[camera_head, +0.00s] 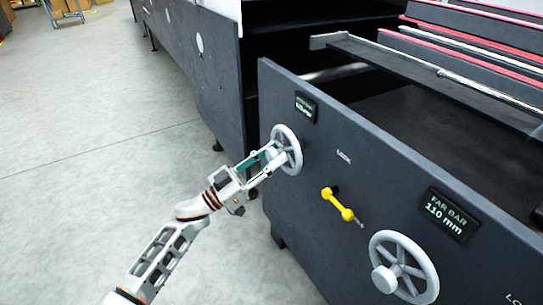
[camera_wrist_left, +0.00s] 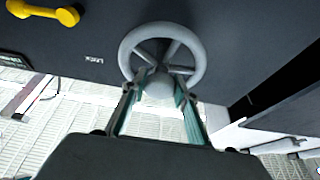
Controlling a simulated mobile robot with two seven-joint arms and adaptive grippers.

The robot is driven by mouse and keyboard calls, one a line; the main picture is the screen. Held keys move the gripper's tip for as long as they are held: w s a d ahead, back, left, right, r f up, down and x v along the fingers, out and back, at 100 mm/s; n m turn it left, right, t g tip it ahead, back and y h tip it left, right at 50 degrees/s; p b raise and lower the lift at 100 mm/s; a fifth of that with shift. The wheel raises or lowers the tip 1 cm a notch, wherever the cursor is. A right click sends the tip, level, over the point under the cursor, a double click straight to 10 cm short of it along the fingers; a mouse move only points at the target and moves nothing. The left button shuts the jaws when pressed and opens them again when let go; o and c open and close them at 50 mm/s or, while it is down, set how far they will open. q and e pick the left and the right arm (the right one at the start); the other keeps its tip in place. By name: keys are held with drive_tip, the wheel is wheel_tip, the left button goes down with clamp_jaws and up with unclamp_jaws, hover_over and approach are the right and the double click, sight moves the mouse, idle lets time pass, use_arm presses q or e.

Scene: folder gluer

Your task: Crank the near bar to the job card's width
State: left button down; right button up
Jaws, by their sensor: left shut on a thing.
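A grey spoked handwheel (camera_head: 287,150) sits on the dark machine side panel, below a small display (camera_head: 305,106) whose text is too small to read. A second grey handwheel (camera_head: 427,268) stands at the lower right, under a display (camera_head: 453,213) reading "FAR BAR 110 mm". No job card can be made out. My right gripper is not in view.
A yellow lock lever (camera_head: 338,204) sits between the wheels, and shows in the left wrist view (camera_wrist_left: 43,11). Dark bars (camera_head: 430,80) and red-edged belts (camera_head: 470,58) lie above the panel. The grey floor (camera_head: 90,160) at left is clear.

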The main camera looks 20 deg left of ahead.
use_arm(q)
drive_tip(key=shift+f, duration=0.1)
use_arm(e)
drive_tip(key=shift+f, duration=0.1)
